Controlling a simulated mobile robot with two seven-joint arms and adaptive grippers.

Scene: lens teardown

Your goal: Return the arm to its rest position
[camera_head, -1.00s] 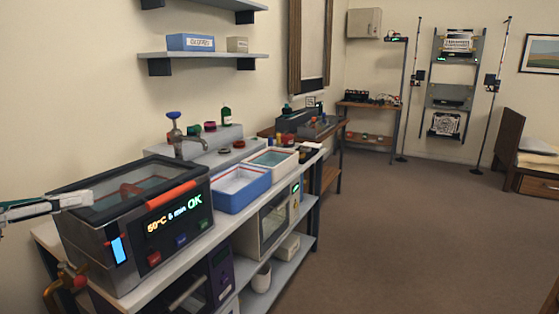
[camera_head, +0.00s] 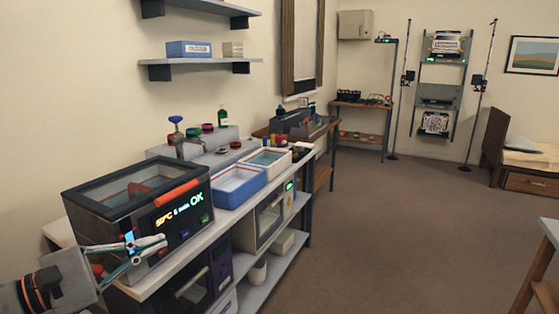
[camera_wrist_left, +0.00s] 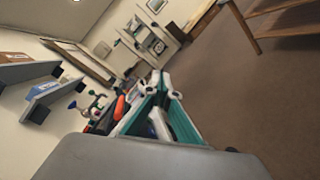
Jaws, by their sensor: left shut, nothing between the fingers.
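My left gripper (camera_head: 158,242) is shut and empty in the head view. It is at the lower left, in front of the machine's front panel. In the left wrist view the gripper fingers (camera_wrist_left: 158,100) fill the lower middle, with nothing between them. The machine (camera_head: 145,200) is a dark box with a glass lid, an orange handle and a lit panel reading OK. The gripper covers the lower left of that panel. My right gripper is not in view.
The machine stands on a long bench (camera_head: 160,282) with a blue tray (camera_head: 238,196) and a white tray (camera_head: 268,174) beyond it. Wall shelves (camera_head: 205,65) hang above. The floor (camera_head: 400,230) to the right is open. A table edge (camera_head: 549,232) shows at the right.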

